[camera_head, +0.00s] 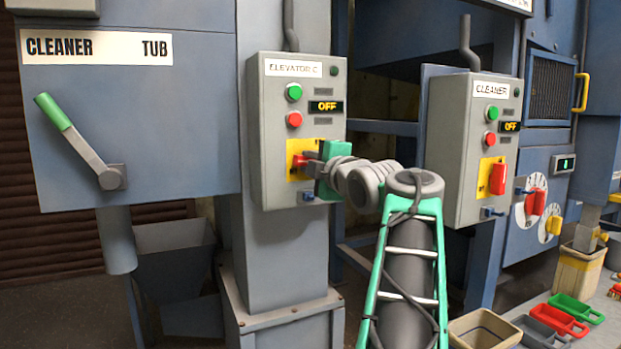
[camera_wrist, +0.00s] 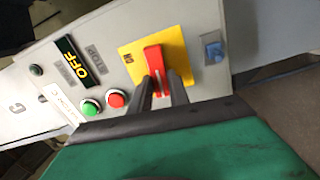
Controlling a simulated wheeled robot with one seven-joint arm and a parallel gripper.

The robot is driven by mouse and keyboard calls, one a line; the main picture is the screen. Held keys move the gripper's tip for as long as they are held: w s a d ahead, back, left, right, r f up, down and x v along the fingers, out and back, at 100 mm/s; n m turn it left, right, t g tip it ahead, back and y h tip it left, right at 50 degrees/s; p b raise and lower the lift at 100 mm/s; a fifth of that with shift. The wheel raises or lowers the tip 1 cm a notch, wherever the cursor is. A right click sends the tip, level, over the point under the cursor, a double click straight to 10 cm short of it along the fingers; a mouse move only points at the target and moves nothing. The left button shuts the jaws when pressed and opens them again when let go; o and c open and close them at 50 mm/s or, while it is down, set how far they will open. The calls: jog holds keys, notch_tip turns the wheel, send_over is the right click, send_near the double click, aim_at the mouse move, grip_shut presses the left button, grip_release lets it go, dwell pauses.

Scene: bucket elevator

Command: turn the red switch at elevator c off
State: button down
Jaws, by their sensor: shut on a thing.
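The elevator C control box (camera_head: 268,110) is grey and stands left of centre in the head view. Its red switch (camera_head: 299,161) sits on a yellow plate (camera_head: 295,147) low on the front, partly hidden by my gripper (camera_head: 311,163). In the wrist view the red switch (camera_wrist: 154,60) stands out from the yellow plate (camera_wrist: 129,53), and my gripper (camera_wrist: 162,93) has its two dark fingers shut on its near end. An "ON" mark shows on the plate beside the switch. The display (camera_head: 325,107) reads OFF. It also reads OFF in the wrist view (camera_wrist: 78,63).
Green (camera_head: 294,92) and red (camera_head: 294,119) push buttons sit above the switch. A blue latch (camera_wrist: 214,48) is close beside it. The Cleaner box (camera_head: 465,130), with its own red switch (camera_head: 498,178), stands to the right. A green-handled lever (camera_head: 53,112) is at left.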

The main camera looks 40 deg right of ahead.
jog(key=shift+f+n+b, duration=0.1)
jog(key=shift+n+b, duration=0.45)
jog(key=shift+n, duration=0.05)
jog(key=c, duration=1.2)
grip_release()
jog(key=shift+c, duration=0.2)
jog(key=v, duration=0.7)
jog(key=shift+s+p, duration=0.35)
jog(key=shift+a, duration=0.15)
